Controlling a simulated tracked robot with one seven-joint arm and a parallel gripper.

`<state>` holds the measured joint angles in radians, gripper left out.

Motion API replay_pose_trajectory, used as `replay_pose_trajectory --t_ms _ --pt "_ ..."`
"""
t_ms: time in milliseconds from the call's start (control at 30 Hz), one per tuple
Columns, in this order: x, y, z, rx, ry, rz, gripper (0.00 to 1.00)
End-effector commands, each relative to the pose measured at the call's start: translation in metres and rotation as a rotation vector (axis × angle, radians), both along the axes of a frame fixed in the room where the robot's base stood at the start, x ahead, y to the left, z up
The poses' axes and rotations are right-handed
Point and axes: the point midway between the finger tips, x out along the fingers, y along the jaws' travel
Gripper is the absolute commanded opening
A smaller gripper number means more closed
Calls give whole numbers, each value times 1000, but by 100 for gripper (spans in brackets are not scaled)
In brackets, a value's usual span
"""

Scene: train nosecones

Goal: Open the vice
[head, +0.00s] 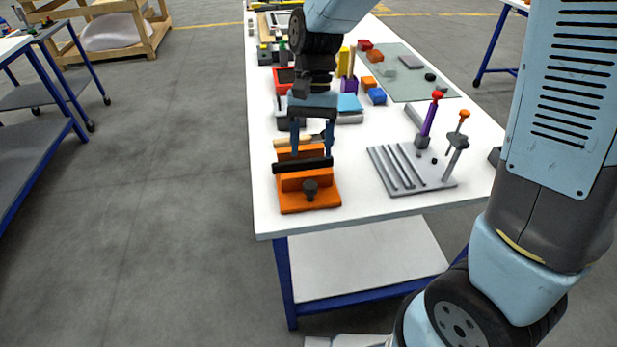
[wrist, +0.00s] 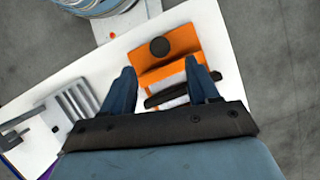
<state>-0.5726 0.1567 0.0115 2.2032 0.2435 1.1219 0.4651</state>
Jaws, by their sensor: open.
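The orange vice (head: 309,203) stands at the near left corner of the white table. It has a dark round knob (head: 310,188) on its near side and a black bar (head: 303,165) across its upper part. In the wrist view, the vice (wrist: 181,35) shows beyond my fingertips, with the knob (wrist: 160,47) facing up the picture and the bar (wrist: 180,91) between my fingers. My gripper (head: 313,150) is open and points down over the back of the vice. It also shows in the wrist view (wrist: 160,68), fingers apart. Contact with the vice cannot be told.
A grey slotted plate (head: 430,180) with purple and orange-topped tools stands to the right on the white table (head: 375,205). Several coloured blocks and bins, such as a red bin (head: 284,75), lie behind my gripper. The table's near edge is clear.

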Motion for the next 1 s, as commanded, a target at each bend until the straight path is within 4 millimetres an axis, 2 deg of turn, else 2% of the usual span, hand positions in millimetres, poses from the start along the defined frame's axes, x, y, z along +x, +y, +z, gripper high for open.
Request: replay_pose_trajectory --t_ms 200,433,600,900,1000 --pt "-15 0 -36 -2 3 0 60" --pt "-26 0 -63 -1 2 0 60" --pt "-30 0 -72 0 0 0 60" --pt "-30 0 -73 1 -1 -1 60" --pt "-30 0 -73 1 -1 -1 51"
